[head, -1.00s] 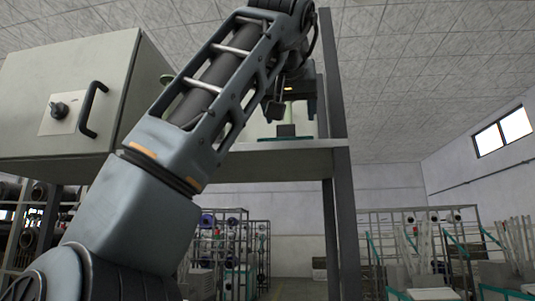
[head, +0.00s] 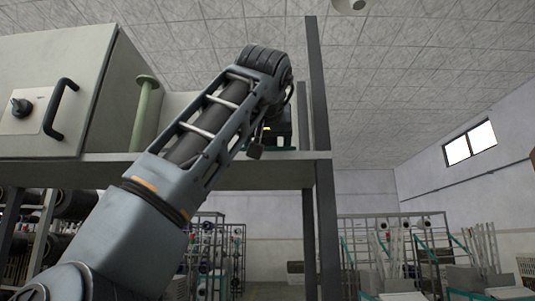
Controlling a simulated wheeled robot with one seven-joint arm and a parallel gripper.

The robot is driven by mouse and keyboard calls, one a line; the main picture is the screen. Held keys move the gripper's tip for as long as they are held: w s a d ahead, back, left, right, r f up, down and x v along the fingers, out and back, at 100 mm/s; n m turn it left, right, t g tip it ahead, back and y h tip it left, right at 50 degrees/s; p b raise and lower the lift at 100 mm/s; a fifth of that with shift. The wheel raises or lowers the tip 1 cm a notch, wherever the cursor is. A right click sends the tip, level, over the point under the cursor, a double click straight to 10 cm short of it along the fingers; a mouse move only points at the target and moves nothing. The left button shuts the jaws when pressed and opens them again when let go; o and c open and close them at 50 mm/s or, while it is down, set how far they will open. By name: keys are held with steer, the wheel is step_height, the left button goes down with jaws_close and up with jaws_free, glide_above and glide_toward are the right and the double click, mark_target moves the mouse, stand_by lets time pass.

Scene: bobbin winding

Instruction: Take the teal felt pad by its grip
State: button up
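The teal felt pad (head: 285,149) shows as a thin strip at the front edge of the raised shelf (head: 240,172), near its right end. Most of it is hidden behind my forearm. My gripper (head: 279,130) is low over the pad, and its fingers are largely covered by my arm. The pad's grip cannot be made out apart from the dark gripper parts. I cannot tell whether the fingers are open or shut, or whether they touch the grip.
A grey cabinet (head: 62,92) with a black handle and knob stands at the left on the shelf. A pale green spool (head: 143,115) stands beside it. A dark upright post (head: 318,120) rises close to the right of my gripper. Racks (head: 405,250) stand farther back.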

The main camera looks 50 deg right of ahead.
steer(key=shift+c, duration=0.4)
steer(key=c, duration=1)
